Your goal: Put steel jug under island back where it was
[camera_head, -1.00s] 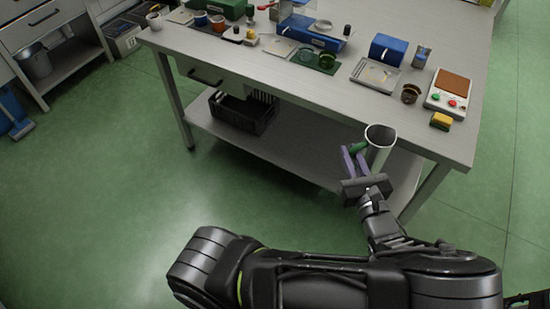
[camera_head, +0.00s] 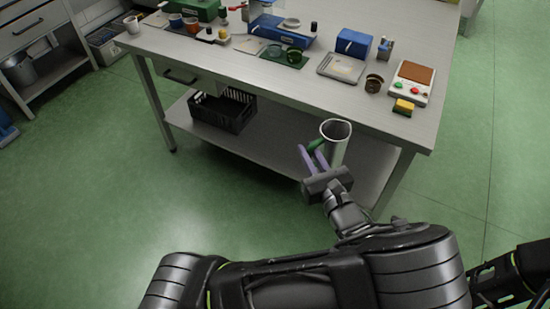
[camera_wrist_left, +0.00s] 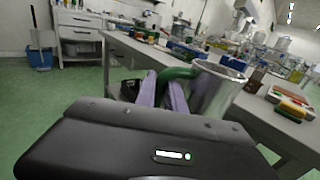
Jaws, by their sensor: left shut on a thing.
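The steel jug (camera_head: 338,151) is an open-topped cylinder with a green handle. It is held roughly upright in front of the island's front edge, near its right end. My left gripper (camera_head: 312,151) is shut on the jug's green handle, with its lavender fingers on either side. The left wrist view shows the jug (camera_wrist_left: 211,96) to the right of the fingers (camera_wrist_left: 163,82). The island (camera_head: 200,62) has a lower shelf (camera_head: 275,142) behind and below the jug. I cannot tell whether the jug touches anything. My right gripper is out of view.
A black crate (camera_head: 222,112) stands on the left of the lower shelf; the shelf right of it looks bare. The tabletop holds a scale (camera_head: 411,82), a yellow sponge (camera_head: 403,107) and a blue box (camera_head: 354,43). A leg stands at the right corner. Green floor is clear in front.

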